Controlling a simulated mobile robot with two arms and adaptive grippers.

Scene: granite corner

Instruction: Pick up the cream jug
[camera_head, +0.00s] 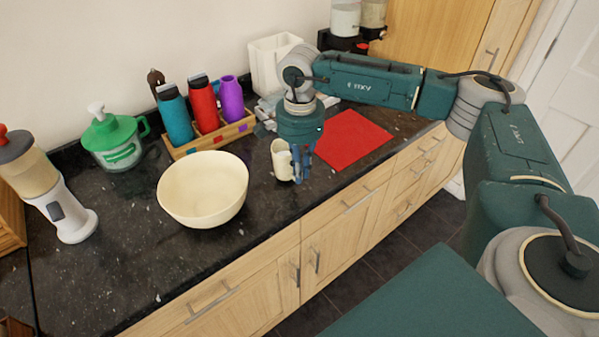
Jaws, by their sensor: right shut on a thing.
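The cream jug (281,160) is a small cream-coloured vessel at the front part of the dark counter, just right of the large cream bowl. My right gripper (297,163) points down from above and is shut on the jug at its right side. The gripper's fingers cover part of the jug. I cannot tell whether the jug's base touches the counter. My left gripper is not in view.
The cream bowl (203,189) stands close on the left. Behind are a wooden tray (185,151) with teal, red and purple bottles, a green-lidded jug (113,142) and a white bin (270,62). A red mat (350,139) lies to the right. The counter's front edge is near.

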